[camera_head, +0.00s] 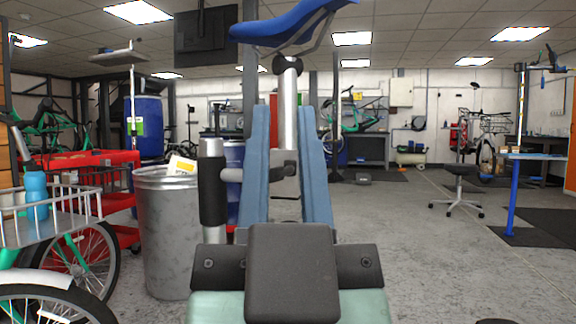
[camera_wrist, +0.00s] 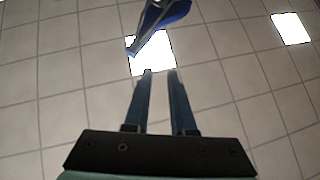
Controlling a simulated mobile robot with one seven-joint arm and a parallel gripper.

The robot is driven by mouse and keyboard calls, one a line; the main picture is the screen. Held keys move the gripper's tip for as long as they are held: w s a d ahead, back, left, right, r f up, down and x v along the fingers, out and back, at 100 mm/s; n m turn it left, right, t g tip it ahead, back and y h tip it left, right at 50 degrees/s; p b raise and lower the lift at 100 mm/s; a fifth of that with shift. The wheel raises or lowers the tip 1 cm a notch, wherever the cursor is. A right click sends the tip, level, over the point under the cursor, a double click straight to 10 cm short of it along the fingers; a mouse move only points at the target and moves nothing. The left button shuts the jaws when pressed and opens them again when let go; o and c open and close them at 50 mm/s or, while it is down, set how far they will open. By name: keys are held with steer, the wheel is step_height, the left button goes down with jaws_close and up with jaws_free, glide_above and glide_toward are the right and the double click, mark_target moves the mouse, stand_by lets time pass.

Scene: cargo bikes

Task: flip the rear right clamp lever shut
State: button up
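My gripper (camera_head: 291,112) points up in the middle of the head view, its two blue-grey fingers apart with nothing between them. It also shows in the wrist view (camera_wrist: 160,72), against the ceiling. A blue saddle (camera_head: 286,24) on a silver seat post (camera_head: 289,90) stands beyond my fingers; part of a blue saddle shows in the wrist view (camera_wrist: 165,20). A black upright grip-like cylinder (camera_head: 212,190) with a grey crossbar is left of my fingers; I cannot tell what it belongs to. I cannot make out the rear right clamp lever in either view.
A bike with a front rack (camera_head: 50,228) and blue bottle (camera_head: 36,190) stands at left. A grey bin (camera_head: 168,240) is beside it, with a red cart (camera_head: 115,165) behind. A stool (camera_head: 461,190) and blue-legged table (camera_head: 512,195) stand right. The floor between is clear.

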steer(key=w+g+y+p, duration=0.1)
steer(key=w+p, duration=0.1)
steer(key=p, duration=0.2)
steer(key=w+m+g+y+p, duration=0.1)
steer(key=w+p, duration=0.1)
steer(key=p, duration=0.1)
steer(key=w+g+y+p, duration=0.1)
steer(key=w+p, duration=0.1)
steer(key=p, duration=0.2)
steer(key=shift+w+a+f+m+g+p, duration=0.2)
steer(key=shift+w+a+m+g+p, duration=0.1)
steer(key=shift+g+p, duration=0.1)
jaws_close()
steer(key=s+d+f+m+g+p, duration=0.4)
steer(key=m+p, duration=1)
steer(key=p, duration=1.5)
steer(key=s+d+g, duration=0.1)
steer(key=s+d, duration=0.1)
steer(key=s, duration=0.1)
steer(key=shift+d+f, duration=0.2)
steer(key=shift+d, duration=0.15)
steer(key=shift+w, duration=0.1)
